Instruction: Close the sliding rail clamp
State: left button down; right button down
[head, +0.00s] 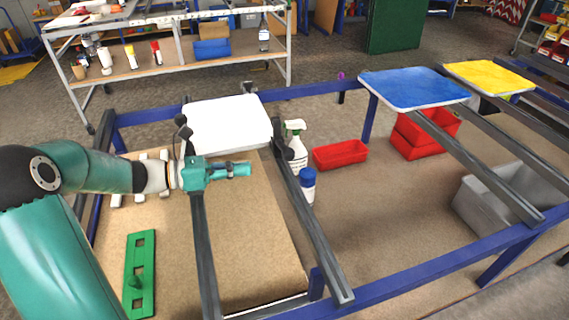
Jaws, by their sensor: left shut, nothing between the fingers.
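A white sign plate (227,124) lies across two dark grey rails (310,230) of the blue frame. Small dark clamp parts show at its edges: one at its left corner (184,132), one at its far edge (247,88) and one at its right (282,148). I cannot tell which of them is the sliding one or whether it is open. My left gripper (240,169) is shut and empty. It points right, over the left rail, just in front of the white plate's near edge. I cannot tell whether it touches anything. My right gripper is out of view.
A spray bottle (296,147) and a blue-capped can (307,186) stand beside the right rail. A green holed plate (140,275) lies on the brown board (250,240). Blue (412,87) and yellow (488,77) signs lie on rails at right. Red bins (340,154) sit below.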

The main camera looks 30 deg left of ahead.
aim_at(284, 150)
pick_arm(q)
jog(key=p+x, duration=0.1)
jog(key=x, duration=0.9)
jog(key=shift+f, duration=0.1)
notch_tip(284, 150, up, 2)
jog(key=n+p, duration=0.1)
jog(key=p, duration=0.2)
jog(key=shift+w+a+p, duration=0.1)
jog(key=shift+a+p, duration=0.05)
jog(key=shift+p, duration=0.15)
jog(key=shift+w+a+r+p, duration=0.1)
jog(key=shift+r+p, duration=0.3)
jog(key=shift+r, duration=0.15)
jog(key=shift+w+a+r+p, duration=0.1)
jog(key=shift+a+r+p, duration=0.05)
jog(key=shift+r+p, duration=0.35)
jog(key=shift+w+a+r, duration=0.15)
jog(key=shift+a+r, duration=0.05)
jog(key=shift+r, duration=0.3)
